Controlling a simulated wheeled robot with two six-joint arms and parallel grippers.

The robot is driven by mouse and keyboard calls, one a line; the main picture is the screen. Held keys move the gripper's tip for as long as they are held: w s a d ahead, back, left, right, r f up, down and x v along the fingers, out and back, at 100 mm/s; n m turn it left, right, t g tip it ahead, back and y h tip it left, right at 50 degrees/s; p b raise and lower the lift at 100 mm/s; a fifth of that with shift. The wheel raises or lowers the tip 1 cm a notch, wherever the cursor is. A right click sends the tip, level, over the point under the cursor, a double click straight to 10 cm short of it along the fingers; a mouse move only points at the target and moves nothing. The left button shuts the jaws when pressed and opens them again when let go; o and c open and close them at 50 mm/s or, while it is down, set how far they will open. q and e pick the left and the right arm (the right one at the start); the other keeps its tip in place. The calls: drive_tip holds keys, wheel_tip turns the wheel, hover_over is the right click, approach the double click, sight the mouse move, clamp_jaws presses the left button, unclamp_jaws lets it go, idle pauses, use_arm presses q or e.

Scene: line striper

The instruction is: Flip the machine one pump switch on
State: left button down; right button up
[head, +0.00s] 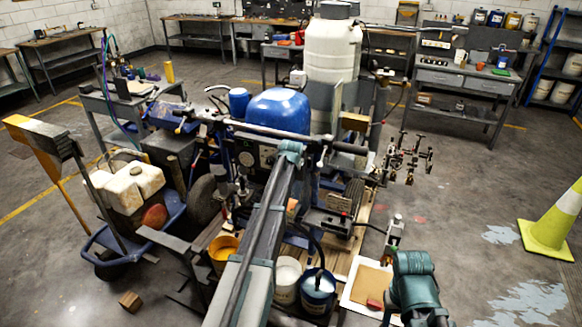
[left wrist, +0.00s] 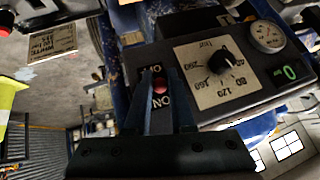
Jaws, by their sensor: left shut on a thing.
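The pump switch (left wrist: 159,84) is a small red rocker on a dark panel (left wrist: 185,50) in the left wrist view. OFF is printed at its upper side and ON at its lower side in that picture. My left gripper (left wrist: 159,92) has its two fingers closed around the switch. Which way the rocker is tipped cannot be told. In the head view my left arm reaches to the control panel (head: 246,158) of the striper with the blue tank (head: 278,110); its fingers are hidden.
A pressure dial (left wrist: 212,69), a round gauge (left wrist: 267,36) and a green digit display (left wrist: 286,74) sit beside the switch. Handlebars (head: 270,131) cross above the panel. Buckets (head: 318,290) stand below. A cone (head: 555,225) is at the right on open floor.

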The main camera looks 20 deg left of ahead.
use_arm(q)
drive_tip(key=shift+w, duration=0.1)
drive_tip(key=c, duration=0.8)
unclamp_jaws()
drive_tip(key=shift+o, duration=0.2)
drive_tip(key=shift+r, duration=0.1)
drive_tip(key=p+v, duration=1)
drive_tip(key=v, duration=0.3)
drive_tip(key=shift+s+d+r, duration=0.15)
drive_tip(key=shift+s+d, duration=0.1)
drive_tip(key=shift+s, duration=0.1)
